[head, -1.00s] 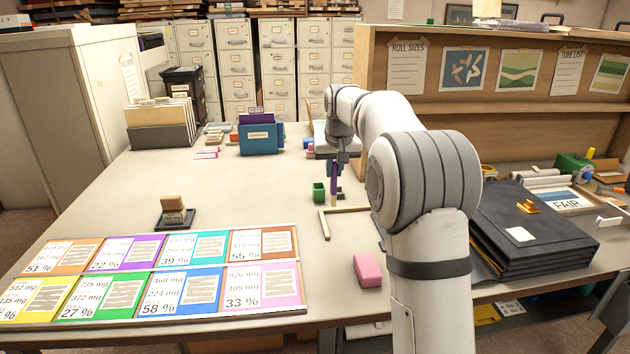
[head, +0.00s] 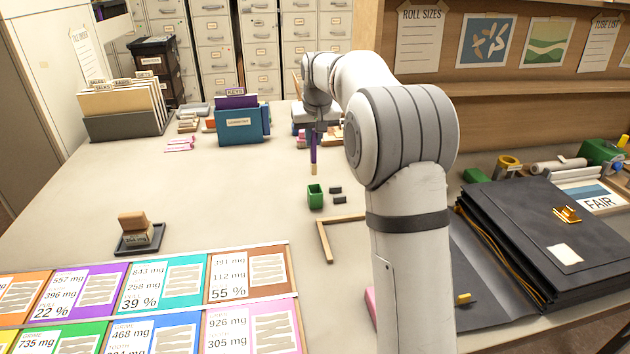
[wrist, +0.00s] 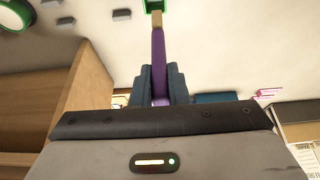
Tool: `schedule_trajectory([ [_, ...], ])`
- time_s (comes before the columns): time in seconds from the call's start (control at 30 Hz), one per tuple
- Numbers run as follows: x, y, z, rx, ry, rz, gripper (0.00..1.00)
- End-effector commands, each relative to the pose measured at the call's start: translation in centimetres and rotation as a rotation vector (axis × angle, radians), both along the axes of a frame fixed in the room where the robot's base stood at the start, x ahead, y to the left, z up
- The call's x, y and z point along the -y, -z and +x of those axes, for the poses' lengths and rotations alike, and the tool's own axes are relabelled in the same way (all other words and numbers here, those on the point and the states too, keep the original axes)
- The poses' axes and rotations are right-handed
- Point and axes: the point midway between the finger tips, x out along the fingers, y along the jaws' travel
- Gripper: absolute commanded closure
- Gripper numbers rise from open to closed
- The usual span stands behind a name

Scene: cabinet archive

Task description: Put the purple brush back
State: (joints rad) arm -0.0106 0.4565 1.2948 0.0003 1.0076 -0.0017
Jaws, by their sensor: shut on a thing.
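My gripper (head: 315,136) is shut on the purple brush (head: 313,156) and holds it upright with its pale tip down. In the wrist view the brush (wrist: 158,50) runs out from between my two fingers (wrist: 159,82). A small green cup (head: 315,197) stands on the table. In the head view the brush tip shows just above the cup's rim, with a small gap between them. In the wrist view the cup (wrist: 150,5) is cut off by the top edge, beyond the tip.
Small dark blocks (head: 340,200) lie right of the cup. A wooden angle frame (head: 324,243) lies in front. A blue file box (head: 238,123) stands behind left. A black portfolio (head: 545,235) lies at the right. The table's left middle is clear.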

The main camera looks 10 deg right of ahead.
Motion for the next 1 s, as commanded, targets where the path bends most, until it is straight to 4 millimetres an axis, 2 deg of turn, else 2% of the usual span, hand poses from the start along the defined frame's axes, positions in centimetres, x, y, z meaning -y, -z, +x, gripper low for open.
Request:
schedule_trajectory([
  [0.03,0.2,1.3,-0.1,-0.005,0.003,0.000,1.00],
  [0.2,0.4,4.0,-0.1,-0.004,0.006,0.000,1.00],
  [0.37,0.5,5.1,0.0,-0.002,0.008,0.000,1.00],
  [0.6,0.6,8.2,0.0,-0.002,0.009,0.000,1.00],
  [0.9,0.6,8.5,0.0,-0.001,0.009,0.000,1.00],
  [0.93,0.6,8.5,0.0,-0.001,0.009,0.001,0.85],
  [1.0,0.6,8.5,0.0,-0.001,0.010,0.000,0.79],
])
